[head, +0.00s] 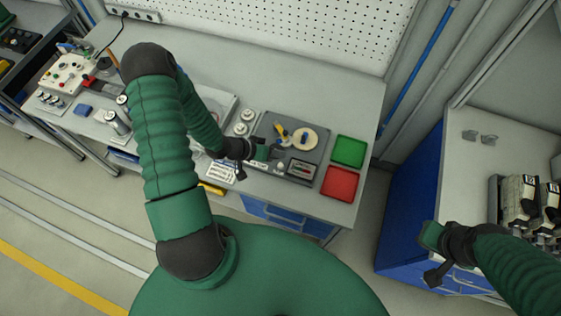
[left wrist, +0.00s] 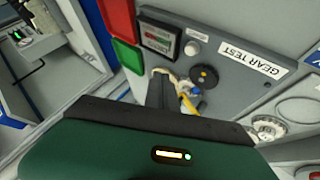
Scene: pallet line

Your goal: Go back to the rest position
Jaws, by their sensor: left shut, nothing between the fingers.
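My left gripper (head: 268,151) is shut and empty. In the head view it hangs over the front left part of a grey gear test panel (head: 318,150) on the workbench. The left wrist view shows its dark fingers (left wrist: 160,90) in front of the panel (left wrist: 225,75), which carries a "GEAR TEST" label (left wrist: 251,60). I cannot tell whether the fingertips touch anything. My right gripper (head: 432,254) is at the lower right, in front of the other bench, apart from things there. Whether its fingers are open is unclear.
A green tray (head: 348,151) and a red tray (head: 339,182) lie right of the panel. A small meter display (head: 302,168) is on the panel. A blue cabinet (head: 408,215) stands at the right. Metal cylinders (head: 117,122) stand on the bench's left. Floor lies between the benches.

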